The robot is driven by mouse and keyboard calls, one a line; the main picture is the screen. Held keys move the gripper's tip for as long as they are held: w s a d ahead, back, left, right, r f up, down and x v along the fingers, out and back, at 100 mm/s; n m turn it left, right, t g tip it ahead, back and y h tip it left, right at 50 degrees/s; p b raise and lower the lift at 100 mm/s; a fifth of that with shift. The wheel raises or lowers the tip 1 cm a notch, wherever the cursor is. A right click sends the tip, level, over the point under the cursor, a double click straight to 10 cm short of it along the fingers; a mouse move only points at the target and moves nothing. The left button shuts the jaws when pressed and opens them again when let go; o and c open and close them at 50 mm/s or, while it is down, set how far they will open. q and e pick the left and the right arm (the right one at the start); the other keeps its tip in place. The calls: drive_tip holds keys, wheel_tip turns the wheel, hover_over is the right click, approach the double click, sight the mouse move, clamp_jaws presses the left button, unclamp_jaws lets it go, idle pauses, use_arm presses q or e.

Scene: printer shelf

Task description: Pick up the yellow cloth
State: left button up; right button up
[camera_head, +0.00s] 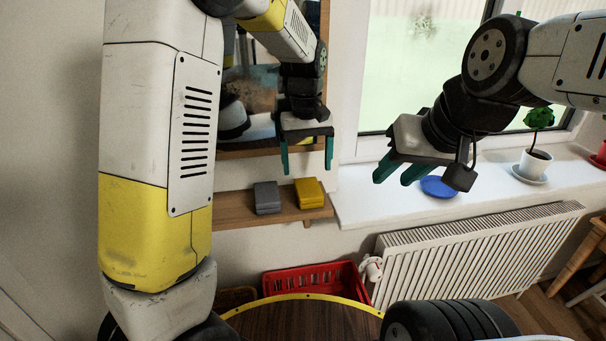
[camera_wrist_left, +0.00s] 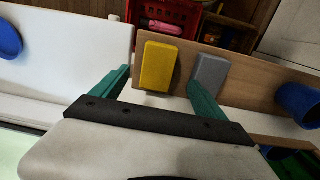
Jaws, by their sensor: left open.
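The yellow cloth (camera_head: 309,193) is a folded block lying on the wooden shelf below the framed mirror. It also shows in the left wrist view (camera_wrist_left: 158,67), between and beyond my fingertips. My left gripper (camera_head: 307,170) points down above the shelf, over the yellow cloth's side. Its green fingers are wide apart and empty, and it does not touch the cloth. My right gripper (camera_head: 394,181) hangs in front of the window with its green fingers apart and nothing between them.
A grey folded cloth (camera_head: 267,198) lies left of the yellow one. A blue plate (camera_head: 439,187) and a potted plant (camera_head: 534,162) stand on the windowsill. A red basket (camera_head: 312,279) and a radiator (camera_head: 470,250) are below. A blue cup (camera_wrist_left: 297,103) shows in the left wrist view.

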sight(308, 187)
use_arm(q)
drive_tip(key=shift+w+d+f, duration=0.25)
drive_tip(key=shift+w+f, duration=0.15)
drive_tip(key=shift+w, duration=0.05)
drive_tip(key=shift+w+f, duration=0.1)
drive_tip(key=shift+f, duration=0.2)
wheel_tip(308, 187, down, 7)
drive_tip(key=shift+f, duration=0.1)
drive_tip(key=shift+c, duration=0.2)
drive_tip(key=c, duration=1.4)
